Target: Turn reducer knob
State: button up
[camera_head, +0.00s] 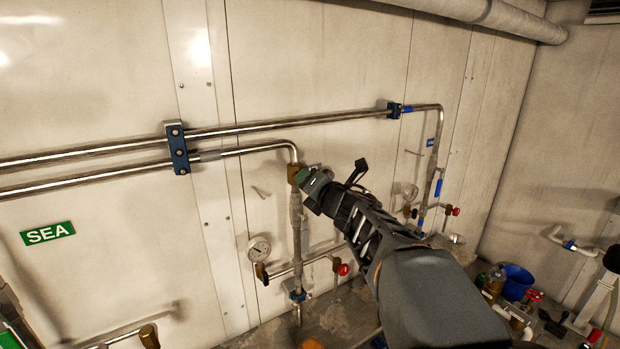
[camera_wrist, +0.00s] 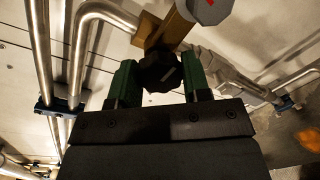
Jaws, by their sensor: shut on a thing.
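The reducer knob (camera_wrist: 160,73) is a dark, lobed knob in the wrist view. It sits in front of a brass valve body (camera_wrist: 163,31), which also shows in the head view (camera_head: 292,173) at the bend of a steel pipe. My gripper (camera_wrist: 157,80) is shut on the knob, with one green finger on each side of it. In the head view my gripper (camera_head: 312,184) reaches the brass body from the right and hides the knob. The knob's marking is too small to read.
A pressure gauge (camera_head: 259,249) and a red-knobbed valve (camera_head: 343,269) are below on the wall piping. Steel pipes (camera_head: 245,149) run along the wall to the left. A blue bucket (camera_head: 517,281) and several fittings are at the lower right.

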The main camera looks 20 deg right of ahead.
jog(key=m+p, duration=0.1)
jog(key=m, duration=0.2)
jog(key=shift+m+y, duration=0.4)
jog(key=shift+m, duration=1.3)
jog(key=o, duration=0.9)
jog(key=shift+s, duration=0.1)
